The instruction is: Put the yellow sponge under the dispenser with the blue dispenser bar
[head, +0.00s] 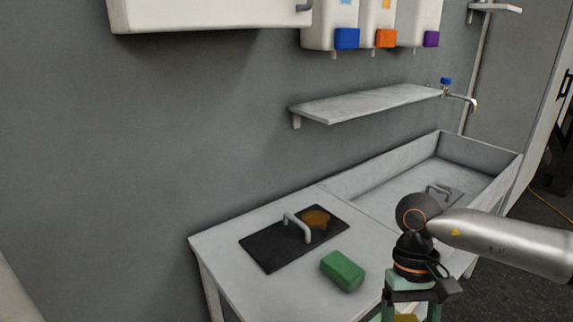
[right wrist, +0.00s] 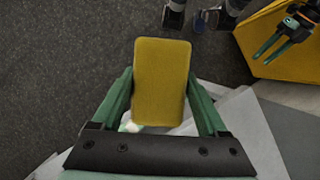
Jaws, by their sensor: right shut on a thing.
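The yellow sponge (right wrist: 160,80) is held between the green fingers of my right gripper (right wrist: 160,95) in the right wrist view. In the head view my right gripper (head: 405,308) points down at the bottom edge, and only a sliver of the sponge (head: 405,318) shows. The dispenser with the blue dispenser bar (head: 347,39) hangs on the wall at the top, left of those with orange and purple bars. My left gripper (right wrist: 262,56) shows at the top right of the right wrist view, its fingers apart and empty. It is outside the head view.
A wall shelf (head: 365,103) sits below the dispensers. The counter (head: 222,247) carries a green sponge (head: 342,271) and a black board (head: 268,250) with a handle and a brown stain. A sink basin (head: 390,190) lies at the right. A white cabinet (head: 200,14) hangs upper left.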

